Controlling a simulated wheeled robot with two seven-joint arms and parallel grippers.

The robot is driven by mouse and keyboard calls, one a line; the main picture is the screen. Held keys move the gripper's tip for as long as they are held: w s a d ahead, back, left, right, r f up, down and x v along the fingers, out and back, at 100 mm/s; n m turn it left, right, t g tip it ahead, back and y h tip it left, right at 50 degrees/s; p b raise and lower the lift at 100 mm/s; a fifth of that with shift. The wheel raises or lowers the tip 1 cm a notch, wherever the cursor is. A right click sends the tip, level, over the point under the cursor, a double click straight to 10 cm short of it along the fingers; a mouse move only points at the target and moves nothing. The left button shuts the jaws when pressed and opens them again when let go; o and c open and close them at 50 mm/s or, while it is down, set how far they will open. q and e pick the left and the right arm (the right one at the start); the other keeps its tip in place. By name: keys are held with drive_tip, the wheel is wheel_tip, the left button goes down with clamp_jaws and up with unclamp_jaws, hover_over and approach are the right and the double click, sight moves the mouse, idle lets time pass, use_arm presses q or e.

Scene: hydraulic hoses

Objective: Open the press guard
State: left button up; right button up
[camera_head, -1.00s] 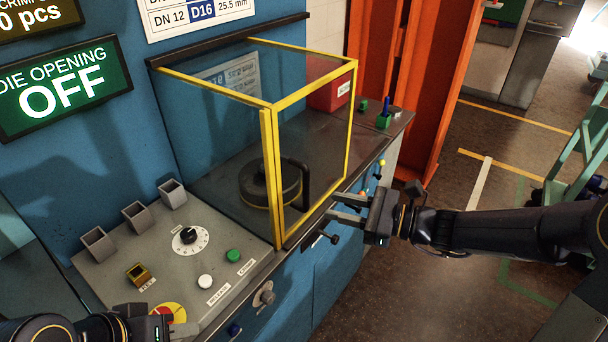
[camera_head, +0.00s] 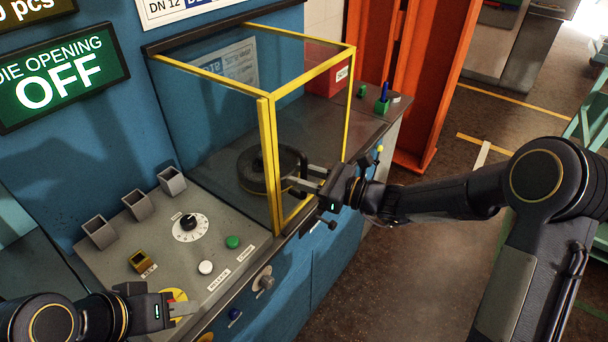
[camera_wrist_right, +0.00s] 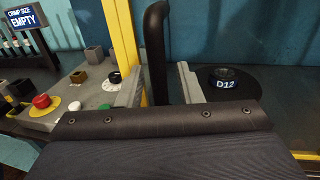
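The press guard (camera_head: 266,125) is a clear box with a yellow frame on the press bench. It stands closed over a round dark die (camera_head: 255,172). Its black upright handle (camera_head: 303,172) is at the front, and it shows large in the right wrist view (camera_wrist_right: 155,55). My right gripper (camera_head: 303,178) is at the handle, with its fingers open. In the wrist view the handle stands between the two fingers (camera_wrist_right: 165,85), with a gap towards the right finger. My left gripper (camera_head: 184,308) is low at the left, over the yellow emergency-stop plate; its finger opening is unclear.
The control panel (camera_head: 155,235) holds a dial (camera_head: 188,222), a green button (camera_head: 232,242) and a white button (camera_head: 205,267). A red box (camera_head: 325,85) is behind the guard. An orange post (camera_head: 440,80) stands at the right. Floor in front is clear.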

drive_tip(key=shift+c, duration=0.3)
clamp_jaws()
